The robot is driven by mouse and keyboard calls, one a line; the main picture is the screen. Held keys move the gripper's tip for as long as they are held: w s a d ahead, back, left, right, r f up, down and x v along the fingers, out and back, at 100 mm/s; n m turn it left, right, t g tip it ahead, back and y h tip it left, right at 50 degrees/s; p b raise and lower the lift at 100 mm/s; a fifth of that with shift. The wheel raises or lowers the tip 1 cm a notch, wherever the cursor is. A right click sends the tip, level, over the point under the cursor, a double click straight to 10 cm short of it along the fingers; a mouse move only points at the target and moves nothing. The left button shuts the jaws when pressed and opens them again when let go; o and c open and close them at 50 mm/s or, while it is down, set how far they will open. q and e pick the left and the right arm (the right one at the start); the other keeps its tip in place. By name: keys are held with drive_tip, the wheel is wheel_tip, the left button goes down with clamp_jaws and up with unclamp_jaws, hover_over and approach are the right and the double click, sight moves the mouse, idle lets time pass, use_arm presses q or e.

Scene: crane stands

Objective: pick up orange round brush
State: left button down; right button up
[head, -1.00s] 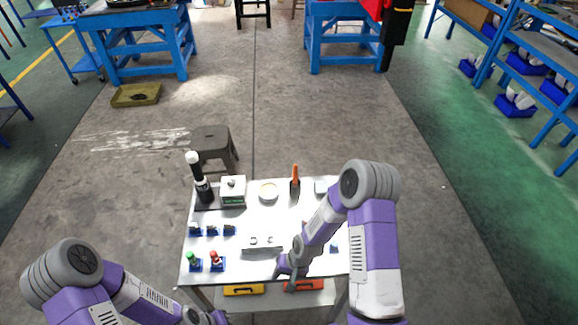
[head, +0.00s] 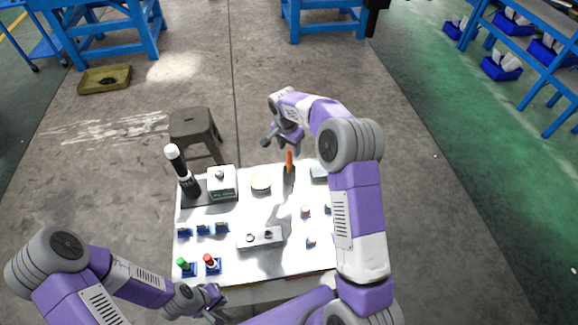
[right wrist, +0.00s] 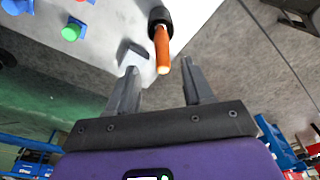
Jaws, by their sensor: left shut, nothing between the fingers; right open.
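The orange round brush (head: 289,160) stands upright near the far edge of the white table (head: 230,240), its orange handle pointing up from a dark holder. In the right wrist view the orange handle (right wrist: 162,50) rises from a black collar, ahead of the fingers and apart from them. My right gripper (head: 283,143) is open above the table's far edge, close to the brush; its two fingers also show in the right wrist view (right wrist: 160,85) with nothing between them. My left gripper (head: 214,303) is shut and empty at the table's near left edge.
A black bottle with a white cap (head: 181,170), a small scale (head: 222,184) and a round dish (head: 261,183) stand left of the brush. A grey block (head: 260,238) and small coloured pieces (head: 212,265) lie nearer. A stool (head: 195,125) stands behind the table.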

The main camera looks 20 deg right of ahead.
sight(289, 151)
drive_tip(key=f, duration=0.5)
drive_tip(key=shift+w+d, duration=0.15)
drive_tip(key=shift+w, duration=0.15)
drive_tip(key=shift+r, duration=0.1)
drive_tip(key=shift+c, duration=0.5)
clamp_jaws()
